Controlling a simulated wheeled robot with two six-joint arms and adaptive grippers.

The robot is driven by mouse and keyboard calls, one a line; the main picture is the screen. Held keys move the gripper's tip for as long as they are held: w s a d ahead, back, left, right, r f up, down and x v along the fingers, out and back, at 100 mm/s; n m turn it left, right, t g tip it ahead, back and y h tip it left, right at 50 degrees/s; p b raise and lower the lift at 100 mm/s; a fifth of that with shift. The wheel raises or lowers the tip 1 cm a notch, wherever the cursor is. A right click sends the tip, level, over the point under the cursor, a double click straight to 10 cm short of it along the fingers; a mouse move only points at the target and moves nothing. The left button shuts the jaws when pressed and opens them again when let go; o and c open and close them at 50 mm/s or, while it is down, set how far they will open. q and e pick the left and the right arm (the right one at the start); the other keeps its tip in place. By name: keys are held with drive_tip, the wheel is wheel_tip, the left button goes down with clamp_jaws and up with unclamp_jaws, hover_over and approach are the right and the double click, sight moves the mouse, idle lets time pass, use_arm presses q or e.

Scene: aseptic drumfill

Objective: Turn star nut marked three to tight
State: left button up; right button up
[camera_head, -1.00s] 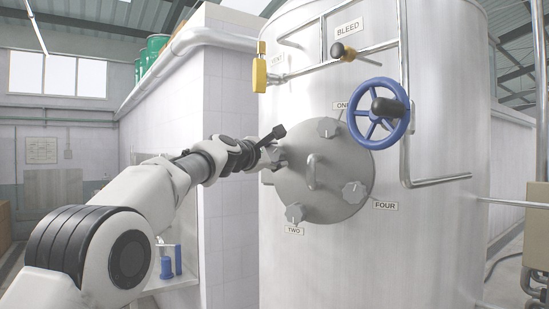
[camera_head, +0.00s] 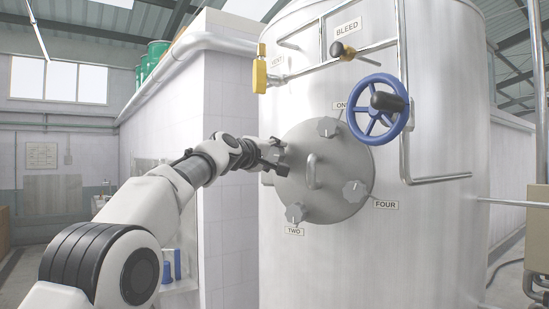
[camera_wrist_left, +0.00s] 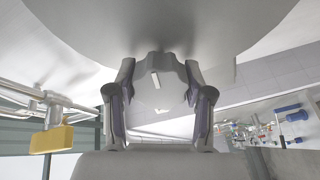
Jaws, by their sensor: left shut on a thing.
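A round grey hatch cover (camera_head: 322,205) with a central handle (camera_head: 311,171) is on the steel tank. Star nuts sit around its rim: the one by the ONE label (camera_head: 327,127), the one by TWO (camera_head: 295,213) and the one by FOUR (camera_head: 354,191). My left gripper (camera_head: 275,155) is at the cover's left edge, shut on the remaining star nut. In the left wrist view that nut (camera_wrist_left: 158,85) sits between the two fingers, with a pale mark on its face. Its own label is hidden in the head view. My right gripper is not in view.
A blue handwheel (camera_head: 379,109) juts out at the cover's upper right. A yellow-handled valve (camera_head: 259,76) and pipework are above. The tiled wall (camera_head: 230,240) stands close left of the tank.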

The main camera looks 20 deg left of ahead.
use_arm(q)
drive_tip(key=m, duration=0.3)
drive_tip(key=shift+m, duration=0.4)
drive_tip(key=m+b, duration=0.1)
drive_tip(key=m, duration=1.1)
drive_tip(key=shift+r, duration=0.1)
drive_tip(key=shift+m, duration=0.3)
drive_tip(key=o, duration=1.2)
drive_tip(key=shift+c, duration=0.2)
drive_tip(key=shift+s, duration=0.1)
